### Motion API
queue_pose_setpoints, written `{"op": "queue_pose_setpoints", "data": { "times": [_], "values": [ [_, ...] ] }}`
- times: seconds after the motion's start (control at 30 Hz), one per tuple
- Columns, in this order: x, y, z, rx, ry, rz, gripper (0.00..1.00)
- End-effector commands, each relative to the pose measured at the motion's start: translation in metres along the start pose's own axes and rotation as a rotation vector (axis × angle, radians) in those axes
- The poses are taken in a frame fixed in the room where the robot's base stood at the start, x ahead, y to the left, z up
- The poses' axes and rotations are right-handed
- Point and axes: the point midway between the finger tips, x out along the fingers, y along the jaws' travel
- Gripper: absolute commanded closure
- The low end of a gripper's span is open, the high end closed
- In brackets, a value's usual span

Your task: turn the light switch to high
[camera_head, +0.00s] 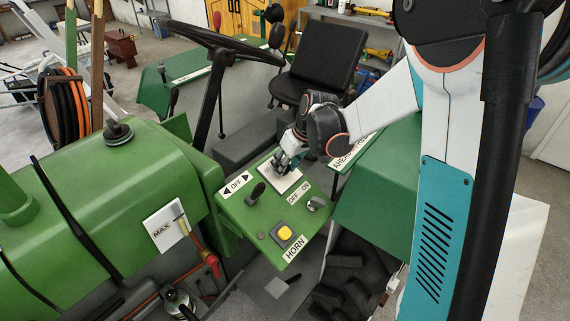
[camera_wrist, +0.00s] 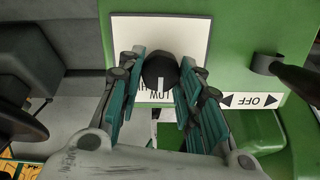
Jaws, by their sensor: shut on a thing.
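The light switch is a round black knob (camera_wrist: 159,71) with a white pointer line, on a white plate (camera_wrist: 190,28) on the green panel. In the wrist view its line points toward the printed word LOW, which reads upside down there. My gripper (camera_wrist: 161,82) is shut on the knob, with its teal fingers on either side. In the head view my gripper (camera_head: 283,168) is over the white plate (camera_head: 279,187) at the panel's far end and hides the knob. The rest of the plate's print is hidden or not readable.
The green panel also bears a black lever (camera_head: 257,192) by an OFF label, a grey OFF/ON knob (camera_head: 315,204) and a yellow HORN button (camera_head: 285,233). The steering wheel (camera_head: 221,45) and black seat (camera_head: 321,60) are beyond the panel.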

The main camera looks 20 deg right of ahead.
Motion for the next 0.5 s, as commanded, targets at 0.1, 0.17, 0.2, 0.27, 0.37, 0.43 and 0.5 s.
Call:
{"op": "queue_pose_setpoints", "data": {
  "times": [0.1, 0.17, 0.2, 0.27, 0.37, 0.43, 0.5],
  "values": [
    [0.0004, 0.0004, 0.0001, 0.027, 0.000, -0.002, 0.91],
    [0.0006, 0.0006, 0.0001, 0.050, 0.000, -0.004, 0.91],
    [0.0008, 0.0007, 0.0001, 0.069, 0.000, -0.006, 0.91],
    [0.0010, 0.0009, 0.0002, 0.104, 0.001, -0.009, 0.91],
    [0.0013, 0.0012, 0.0005, 0.175, 0.001, -0.016, 0.91],
    [0.0014, 0.0015, 0.0007, 0.233, 0.000, -0.021, 0.91],
    [0.0013, 0.0020, 0.0009, 0.293, 0.000, -0.026, 0.91]
  ]
}}
